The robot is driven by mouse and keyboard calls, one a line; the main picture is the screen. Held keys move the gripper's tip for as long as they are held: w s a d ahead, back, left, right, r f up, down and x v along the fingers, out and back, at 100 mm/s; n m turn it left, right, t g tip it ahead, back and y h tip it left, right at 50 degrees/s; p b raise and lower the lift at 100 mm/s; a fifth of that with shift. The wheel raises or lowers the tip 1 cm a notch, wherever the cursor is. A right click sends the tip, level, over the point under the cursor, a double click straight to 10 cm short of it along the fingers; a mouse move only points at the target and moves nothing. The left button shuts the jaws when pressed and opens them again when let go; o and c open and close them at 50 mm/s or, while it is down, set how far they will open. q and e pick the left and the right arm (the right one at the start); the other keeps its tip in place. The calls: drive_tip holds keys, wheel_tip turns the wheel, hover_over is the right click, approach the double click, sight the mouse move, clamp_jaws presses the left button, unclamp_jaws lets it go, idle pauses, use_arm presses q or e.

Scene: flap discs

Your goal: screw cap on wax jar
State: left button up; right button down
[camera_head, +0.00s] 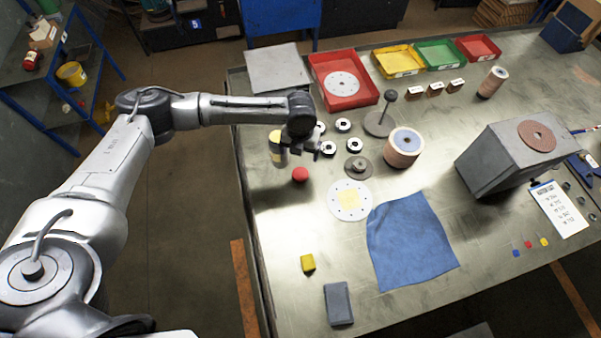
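A small cylindrical jar (277,151) with a yellowish label stands near the left edge of the metal table; it looks like the wax jar. A round red piece (300,174) lies on the table just below and right of it; it may be the cap, but its shape is too small to be sure. My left gripper (298,145) points down beside the jar, at its right and partly in front of it. I cannot tell whether its fingers touch the jar or how far apart they are. My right gripper is not in view.
Several small black-and-white rings (327,149) lie right of the gripper. Nearby are a dark disc with a hub (358,168), a white perforated disc (338,207), a wide roll (403,147) and a post stand (380,124). A blue cloth (410,243) covers the front middle.

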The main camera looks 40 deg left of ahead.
use_arm(q)
drive_tip(key=m, duration=0.2)
drive_tip(key=shift+w+a+m, duration=0.1)
drive_tip(key=shift+m, duration=0.3)
hover_over(300, 174)
wheel_tip(300, 174, down, 8)
drive_tip(key=shift+f, duration=0.25)
idle(0.4)
drive_tip(key=shift+f, duration=0.1)
drive_tip(key=shift+f, duration=2.55)
drive_tip(key=shift+c, duration=0.4)
drive_tip(key=c, duration=0.9)
